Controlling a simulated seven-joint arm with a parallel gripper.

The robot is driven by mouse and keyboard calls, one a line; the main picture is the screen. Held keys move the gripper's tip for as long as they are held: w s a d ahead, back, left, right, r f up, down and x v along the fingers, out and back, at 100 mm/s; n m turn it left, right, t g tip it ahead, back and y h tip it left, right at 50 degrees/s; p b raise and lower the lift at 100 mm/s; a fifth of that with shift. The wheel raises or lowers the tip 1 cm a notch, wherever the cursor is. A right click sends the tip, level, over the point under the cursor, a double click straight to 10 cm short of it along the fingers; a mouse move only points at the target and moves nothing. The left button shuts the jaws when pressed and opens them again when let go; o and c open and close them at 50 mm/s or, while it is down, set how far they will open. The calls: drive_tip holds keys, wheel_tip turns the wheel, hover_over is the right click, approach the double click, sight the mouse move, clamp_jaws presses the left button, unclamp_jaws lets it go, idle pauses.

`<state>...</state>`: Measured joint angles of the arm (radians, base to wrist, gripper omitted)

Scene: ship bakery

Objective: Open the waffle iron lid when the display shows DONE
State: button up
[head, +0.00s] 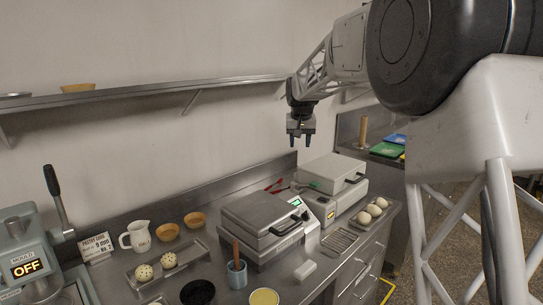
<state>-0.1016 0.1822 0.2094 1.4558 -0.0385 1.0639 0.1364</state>
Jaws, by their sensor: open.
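Two closed, box-like metal irons with dark front handles stand on the steel counter. The nearer iron (260,215) has its lid down, with a dark handle (289,226) at its front right. A small green lit display (296,202) shows at its right side; its text is too small to read. The farther iron (331,172) is also shut. I cannot tell for sure which is the waffle iron. My gripper (301,142) hangs high above the counter, fingers down, open and empty. It is apart from both irons.
A press at the left shows OFF on its display (26,268). Pale buns (374,210) lie at the right. A wall shelf (150,92) runs behind.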

drive_tip(key=shift+w+a, duration=0.1)
drive_tip(key=shift+w, duration=0.3)
drive_tip(key=shift+r, duration=0.1)
idle(1.1)
